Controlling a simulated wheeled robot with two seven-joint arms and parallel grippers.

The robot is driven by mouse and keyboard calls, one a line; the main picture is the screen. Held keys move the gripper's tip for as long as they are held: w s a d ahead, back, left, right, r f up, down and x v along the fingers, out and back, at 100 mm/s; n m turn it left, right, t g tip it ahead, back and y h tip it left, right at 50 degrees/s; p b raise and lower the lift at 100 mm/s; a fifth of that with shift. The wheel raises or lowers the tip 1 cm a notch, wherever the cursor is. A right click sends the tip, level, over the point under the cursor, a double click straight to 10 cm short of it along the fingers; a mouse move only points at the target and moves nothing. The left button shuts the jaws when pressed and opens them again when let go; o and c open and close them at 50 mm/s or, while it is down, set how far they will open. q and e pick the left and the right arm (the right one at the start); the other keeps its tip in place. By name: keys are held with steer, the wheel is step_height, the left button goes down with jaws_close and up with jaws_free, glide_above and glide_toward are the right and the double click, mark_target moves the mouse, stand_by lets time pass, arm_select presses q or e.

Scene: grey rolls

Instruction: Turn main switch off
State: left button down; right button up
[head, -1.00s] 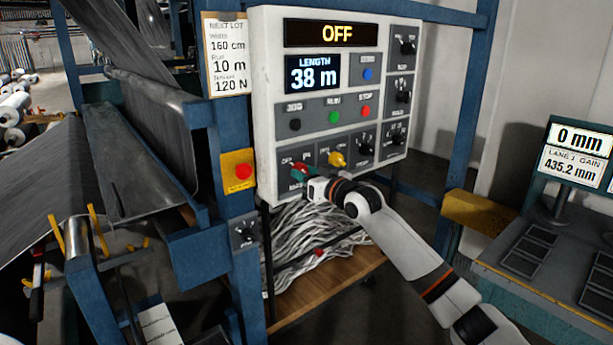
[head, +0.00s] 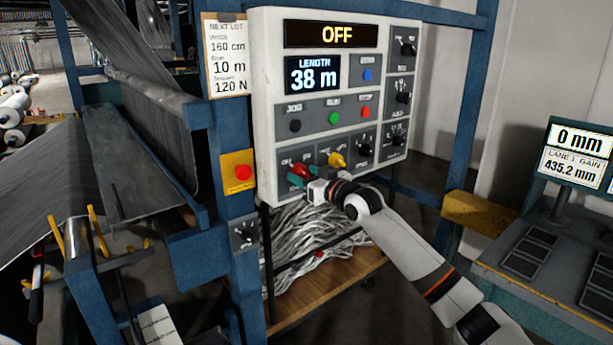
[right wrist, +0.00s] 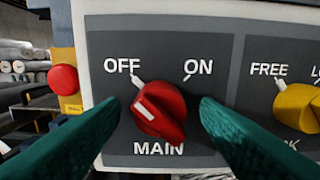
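The red main switch (head: 300,169) sits at the lower left of the grey control panel. In the right wrist view the red knob (right wrist: 160,109) is turned toward OFF, its white mark pointing up and left. The panel's top display (head: 337,34) reads OFF. My right gripper (head: 303,179) is just in front of the switch. In the right wrist view its teal fingers (right wrist: 160,104) are open, one on each side of the knob, with gaps between. My left gripper is not in view.
A yellow knob (head: 337,160) sits just right of the main switch. Several buttons and black knobs are on the same panel. A red button (head: 243,172) on a yellow plate is on the blue post to the left. Loose grey strips (head: 315,240) lie below the panel.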

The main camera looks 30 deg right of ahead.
steer(key=shift+s, duration=0.1)
steer(key=s+b, duration=0.3)
steer(key=s, duration=0.8)
steer(key=shift+s+d, duration=0.4)
steer(key=shift+d, duration=0.05)
